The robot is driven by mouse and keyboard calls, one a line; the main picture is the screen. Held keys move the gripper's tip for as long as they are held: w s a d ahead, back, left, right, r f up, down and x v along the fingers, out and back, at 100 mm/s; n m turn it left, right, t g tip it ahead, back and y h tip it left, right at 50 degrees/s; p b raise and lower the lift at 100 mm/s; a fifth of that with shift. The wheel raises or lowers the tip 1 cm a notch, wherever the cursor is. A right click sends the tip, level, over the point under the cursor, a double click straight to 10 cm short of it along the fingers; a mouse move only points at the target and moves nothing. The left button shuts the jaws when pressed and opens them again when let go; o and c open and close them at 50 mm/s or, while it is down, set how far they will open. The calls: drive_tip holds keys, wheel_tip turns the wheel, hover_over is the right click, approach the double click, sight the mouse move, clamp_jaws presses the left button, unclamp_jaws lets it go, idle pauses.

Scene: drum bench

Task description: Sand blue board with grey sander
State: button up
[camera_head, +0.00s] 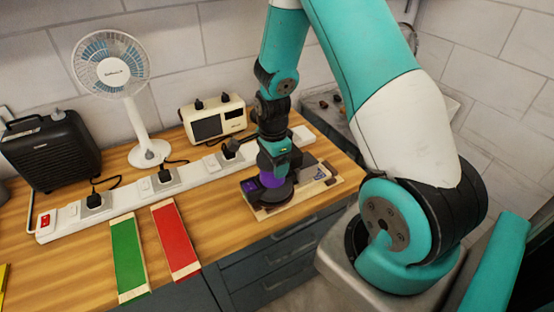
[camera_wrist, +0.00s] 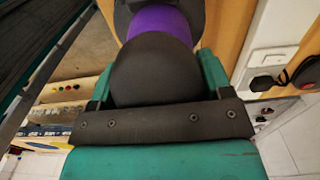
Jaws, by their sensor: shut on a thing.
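My gripper (camera_head: 274,158) points down at the right part of the bench and is shut on a dark sander with a purple band (camera_head: 271,180). In the wrist view, my gripper (camera_wrist: 156,78) has its teal fingers on both sides of the sander's dark rounded body (camera_wrist: 152,62), with the purple band beyond. The sander is upright at a light wooden tray (camera_head: 262,214); I cannot tell whether it touches it. A green board (camera_head: 128,255) and a red board (camera_head: 176,240) lie side by side to the left. I make out no blue board.
A long white power strip (camera_head: 126,195) with plugs runs behind the boards. Behind it stand a black heater (camera_head: 52,150), a white fan (camera_head: 130,100) and a cream radio (camera_head: 213,118). Bare wood (camera_head: 222,218) lies between the red board and the tray.

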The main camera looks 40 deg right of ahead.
sight(297, 146)
idle(0.3)
drive_tip(key=shift+s+d+r, duration=0.1)
drive_tip(key=shift+s+d, duration=0.05)
drive_tip(key=shift+d, duration=0.8)
drive_tip(key=shift+s+d+r, duration=0.1)
drive_tip(key=shift+d, duration=0.95)
drive_tip(key=shift+s+d+f, duration=0.1)
drive_tip(key=shift+s+d, duration=0.15)
drive_tip(key=shift+d, duration=0.6)
drive_tip(key=shift+s+d+f, duration=0.1)
drive_tip(key=shift+s+d, duration=0.15)
drive_tip(key=shift+d, duration=0.75)
